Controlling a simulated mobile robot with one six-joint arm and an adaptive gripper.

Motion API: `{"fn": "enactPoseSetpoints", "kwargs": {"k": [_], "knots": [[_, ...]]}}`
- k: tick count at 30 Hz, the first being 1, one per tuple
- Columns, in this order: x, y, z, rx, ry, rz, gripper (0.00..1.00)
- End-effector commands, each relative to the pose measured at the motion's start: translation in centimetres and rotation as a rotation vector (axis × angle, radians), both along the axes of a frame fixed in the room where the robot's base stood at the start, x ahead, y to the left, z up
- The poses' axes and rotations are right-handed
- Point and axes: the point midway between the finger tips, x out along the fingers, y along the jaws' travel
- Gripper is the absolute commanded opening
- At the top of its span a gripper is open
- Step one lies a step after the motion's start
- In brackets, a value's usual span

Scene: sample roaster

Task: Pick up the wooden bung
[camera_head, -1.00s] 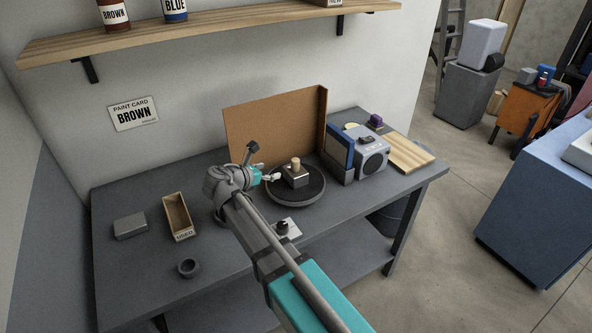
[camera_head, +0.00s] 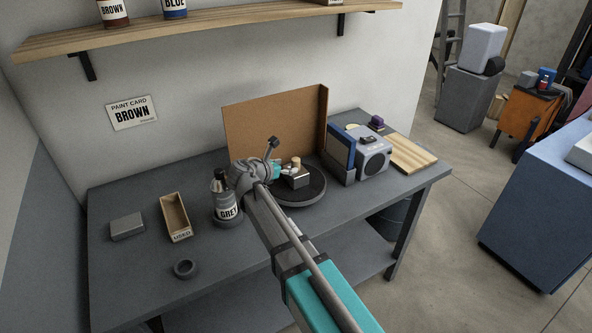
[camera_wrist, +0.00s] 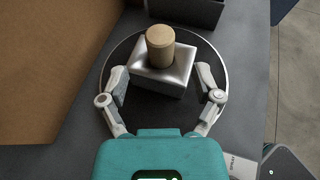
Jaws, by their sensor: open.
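The wooden bung (camera_wrist: 160,44) is a pale tan cylinder standing upright on top of a silvery metal block (camera_wrist: 165,74). In the head view the bung (camera_head: 296,162) shows just beyond my gripper, on the block (camera_head: 297,179). The block sits on a round dark turntable (camera_head: 309,190). My gripper (camera_wrist: 162,76) is open, its fingers spread to the left and right of the block's near part. Nothing is held, and the bung appears farther forward than the fingertips. In the head view my gripper (camera_head: 280,172) is partly hidden by my wrist.
A brown board screen (camera_head: 262,130) stands behind the turntable. A blue and grey box-like device (camera_head: 371,160) stands to its right. A grey-labelled bottle (camera_head: 226,209) stands left of my arm, with a wooden USED tray (camera_head: 180,237) and a dark ring (camera_head: 186,269) farther left.

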Motion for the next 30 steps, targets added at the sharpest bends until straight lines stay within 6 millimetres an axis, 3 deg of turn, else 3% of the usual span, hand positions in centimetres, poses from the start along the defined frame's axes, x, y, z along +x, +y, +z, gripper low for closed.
{"fn": "enactPoseSetpoints", "kwargs": {"k": [7,19,30], "knots": [[0.6,-0.5,-0.3,0.0,0.0,-0.001,0.82],[3.7,-2.8,-1.8,0.0,0.0,-0.001,0.82],[3.9,-3.0,-1.8,0.0,0.0,-0.001,0.82]]}}
